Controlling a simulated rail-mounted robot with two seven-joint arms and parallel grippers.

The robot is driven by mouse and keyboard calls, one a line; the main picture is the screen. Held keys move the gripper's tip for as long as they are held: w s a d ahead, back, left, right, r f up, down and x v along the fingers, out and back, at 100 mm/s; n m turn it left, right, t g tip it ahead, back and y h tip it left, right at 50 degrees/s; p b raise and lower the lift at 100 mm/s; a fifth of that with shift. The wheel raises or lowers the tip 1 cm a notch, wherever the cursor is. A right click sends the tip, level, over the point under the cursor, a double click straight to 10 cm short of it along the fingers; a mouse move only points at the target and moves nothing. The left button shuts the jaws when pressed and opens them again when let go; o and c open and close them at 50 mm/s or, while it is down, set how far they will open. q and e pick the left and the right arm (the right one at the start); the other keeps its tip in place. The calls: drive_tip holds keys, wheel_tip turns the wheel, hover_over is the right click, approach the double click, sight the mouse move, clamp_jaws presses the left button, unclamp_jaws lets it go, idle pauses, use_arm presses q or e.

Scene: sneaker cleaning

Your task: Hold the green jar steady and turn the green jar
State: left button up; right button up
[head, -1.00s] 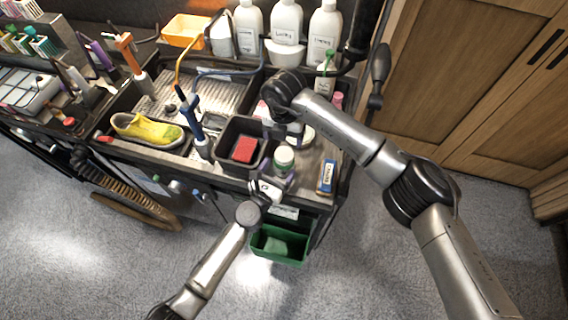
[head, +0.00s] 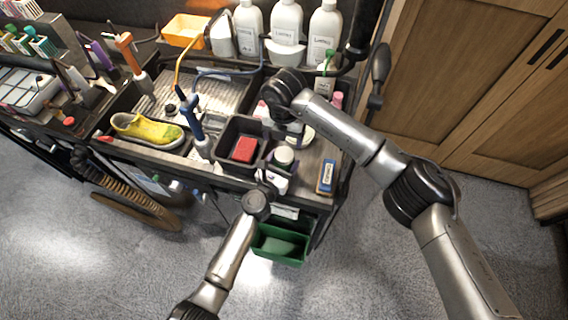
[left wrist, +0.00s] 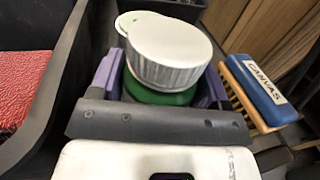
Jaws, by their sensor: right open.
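The green jar (head: 284,157) with its pale ribbed lid stands upright at the front edge of the bench. In the left wrist view the jar (left wrist: 165,95) shows a green body under the lid. My left gripper (head: 273,172) is at the jar, its purple finger pads on both sides of the green body. The lid covers the inner pad edges, so I cannot tell whether they press on it. My right gripper (head: 296,130) is open behind the jar, mostly hidden under its own arm, and apart from the jar.
A dark bin holding a red block (head: 244,149) is left of the jar. A blue canvas brush (head: 327,176) lies to the right. A yellow sneaker (head: 147,130) is further left. White bottles (head: 286,22) stand at the back. A green bin (head: 279,245) hangs below the front edge.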

sight(284, 153)
use_arm(q)
drive_tip(key=c, duration=1.1)
drive_tip(key=shift+c, duration=0.8)
use_arm(e)
drive_tip(key=shift+m, duration=2.1)
drive_tip(key=shift+f, duration=4)
drive_tip(key=shift+c, duration=0.4)
drive_tip(key=c, duration=0.9)
drive_tip(key=n, duration=0.5)
drive_tip(key=shift+o, duration=0.2)
drive_tip(key=n, duration=0.5)
